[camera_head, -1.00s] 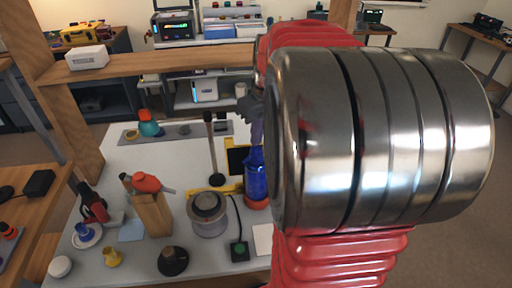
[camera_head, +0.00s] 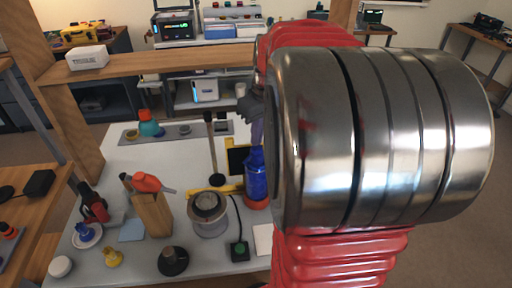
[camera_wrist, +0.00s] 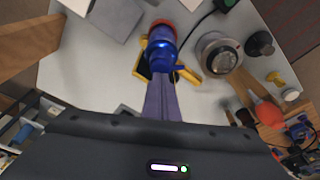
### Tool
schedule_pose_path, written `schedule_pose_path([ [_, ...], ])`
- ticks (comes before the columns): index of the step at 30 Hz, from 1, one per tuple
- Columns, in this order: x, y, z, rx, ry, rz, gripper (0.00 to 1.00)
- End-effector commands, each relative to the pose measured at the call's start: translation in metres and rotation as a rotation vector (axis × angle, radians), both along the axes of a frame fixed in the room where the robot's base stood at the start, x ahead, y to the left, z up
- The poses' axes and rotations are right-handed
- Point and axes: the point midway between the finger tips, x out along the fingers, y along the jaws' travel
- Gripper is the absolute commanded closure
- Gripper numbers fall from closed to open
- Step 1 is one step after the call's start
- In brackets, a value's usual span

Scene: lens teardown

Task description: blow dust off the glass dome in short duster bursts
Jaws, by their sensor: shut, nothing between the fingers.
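A round piece with a pale ring and a glossy, dark-centred top (camera_head: 208,204) stands on the white table; I take it for the glass dome. It also shows in the wrist view (camera_wrist: 219,53). A blue bottle-like thing on a red base (camera_head: 255,178), perhaps the duster, stands to its right. It also shows in the wrist view (camera_wrist: 160,46), just beyond my fingertips. My gripper (camera_wrist: 166,84) is shut and empty, pointing at the blue thing; I cannot tell whether they touch. In the head view my arm hides much of the right side.
An orange-red bulb (camera_head: 147,183) rests in a wooden block (camera_head: 152,214) left of the dome. A dark rod on a round foot (camera_head: 212,150) stands behind the dome. A black knob-like thing (camera_head: 173,261) and a small green-black box (camera_head: 239,250) lie in front.

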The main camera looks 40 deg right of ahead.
Motion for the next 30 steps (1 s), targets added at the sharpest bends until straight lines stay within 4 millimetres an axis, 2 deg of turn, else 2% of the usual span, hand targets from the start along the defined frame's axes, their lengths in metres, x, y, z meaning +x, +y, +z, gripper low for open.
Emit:
schedule_pose_path([
  [21,0.000,0.000,-0.016,0.001,0.001,-0.001,1.00],
  [30,0.000,0.000,-0.015,0.000,0.001,0.000,1.00],
])
